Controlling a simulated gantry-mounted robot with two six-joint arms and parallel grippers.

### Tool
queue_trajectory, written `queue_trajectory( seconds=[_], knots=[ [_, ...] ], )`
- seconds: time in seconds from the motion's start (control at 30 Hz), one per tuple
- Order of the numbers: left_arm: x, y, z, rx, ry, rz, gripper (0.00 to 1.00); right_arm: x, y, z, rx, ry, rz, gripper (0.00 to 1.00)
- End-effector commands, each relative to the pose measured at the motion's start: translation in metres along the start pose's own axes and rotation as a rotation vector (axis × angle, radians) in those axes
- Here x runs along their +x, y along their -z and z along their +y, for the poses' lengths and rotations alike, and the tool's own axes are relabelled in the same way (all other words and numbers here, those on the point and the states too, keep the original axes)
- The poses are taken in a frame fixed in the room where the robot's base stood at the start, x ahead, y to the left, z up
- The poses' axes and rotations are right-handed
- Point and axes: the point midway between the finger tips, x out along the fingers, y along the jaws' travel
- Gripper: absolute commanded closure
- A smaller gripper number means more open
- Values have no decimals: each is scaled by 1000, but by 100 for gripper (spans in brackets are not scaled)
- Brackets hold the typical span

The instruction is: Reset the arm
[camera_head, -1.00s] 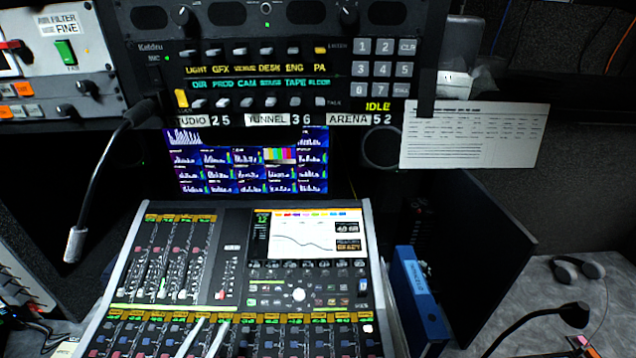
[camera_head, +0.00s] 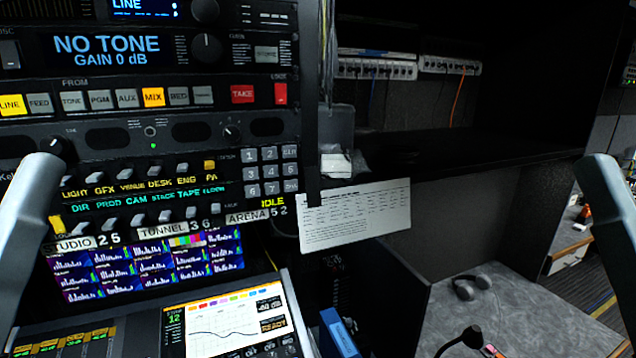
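One grey, round-topped part of my arms stands at the left edge of the head view, and another stands at the right edge. No gripper fingers show on either, and neither part touches anything that I can make out. The left part covers some of the intercom panel (camera_head: 118,190) and the rack. The task names no other object.
An audio rack (camera_head: 90,85) with lit buttons fills the left. Below are a multiview screen (camera_head: 148,268) and a mixing console (camera_head: 180,318). A printed sheet (camera_head: 355,215) hangs mid-view. Headphones (camera_head: 478,284) lie on a grey desk (camera_head: 510,310); a gooseneck microphone (camera_head: 472,336) is lower right.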

Motion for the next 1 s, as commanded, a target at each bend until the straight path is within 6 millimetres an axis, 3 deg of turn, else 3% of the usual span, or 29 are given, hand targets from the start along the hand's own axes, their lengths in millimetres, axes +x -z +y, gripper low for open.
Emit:
queue_trajectory(
  seconds=[0.03, 0.3, 0.4, 0.53, 1.0],
  knots=[
    [31, 28, 0, 1, 0, -1, 50, 31, 28, 0, 0, 0, -1, 50],
    [121, 110, 0, 2, 0, -2, 50, 121, 111, 0, 0, 0, -1, 50],
    [141, 128, 0, 3, 0, -3, 50, 141, 129, 1, 0, 0, -2, 50],
    [151, 138, 0, 3, 0, -3, 50, 151, 138, 1, 0, 0, -2, 50],
    [149, 135, 0, 3, 0, -2, 50, 149, 136, 1, 0, 0, -3, 50]
  ],
)
